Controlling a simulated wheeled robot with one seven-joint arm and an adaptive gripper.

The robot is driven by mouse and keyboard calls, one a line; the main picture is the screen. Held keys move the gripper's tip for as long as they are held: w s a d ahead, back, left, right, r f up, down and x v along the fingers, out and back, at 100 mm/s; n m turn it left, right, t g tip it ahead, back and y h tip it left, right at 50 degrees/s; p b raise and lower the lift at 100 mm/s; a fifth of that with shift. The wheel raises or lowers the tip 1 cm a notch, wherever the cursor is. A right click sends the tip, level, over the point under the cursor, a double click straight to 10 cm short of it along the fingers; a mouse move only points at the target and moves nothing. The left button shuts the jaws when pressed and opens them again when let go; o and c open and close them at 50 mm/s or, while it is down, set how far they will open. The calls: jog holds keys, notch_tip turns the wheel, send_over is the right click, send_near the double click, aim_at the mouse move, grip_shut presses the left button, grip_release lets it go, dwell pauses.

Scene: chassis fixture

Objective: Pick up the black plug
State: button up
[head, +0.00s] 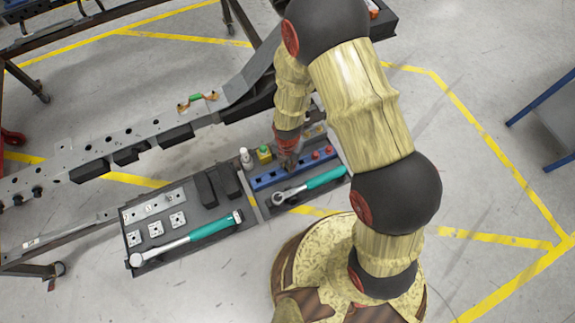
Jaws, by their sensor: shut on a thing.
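My gripper (288,162) points down at the blue strip (265,182) in the tray, in the middle of the head view. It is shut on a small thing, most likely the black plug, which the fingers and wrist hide. Small dark spots show along the blue strip left of my gripper; I cannot tell whether they are plugs or holes. I cannot tell whether the held thing touches the strip.
A teal-handled ratchet (320,180) lies in front of the strip. A teal torque wrench (205,230), black blocks (216,186) and metal plates are in the tray's left part. A white bottle (246,158) and yellow box (264,153) stand behind. A long metal rail (140,135) runs behind the tray.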

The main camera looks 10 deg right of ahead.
aim_at(287, 167)
jog(key=shift+r+p, duration=0.4)
jog(key=shift+r, duration=0.3)
notch_tip(287, 167, up, 3)
jog(key=shift+s+a+f+p, duration=0.1)
jog(key=shift+s+f+p, duration=0.1)
jog(key=shift+p, duration=0.55)
jog(key=s+a+r+p, duration=0.4)
jog(key=s+r, duration=0.5)
jog(key=s, duration=0.3)
jog(key=shift+s+a+p, duration=0.3)
jog(key=shift+a, duration=0.25)
jog(key=shift+r, duration=0.1)
jog(key=shift+r+p, duration=2.15)
jog(key=shift+r, duration=0.2)
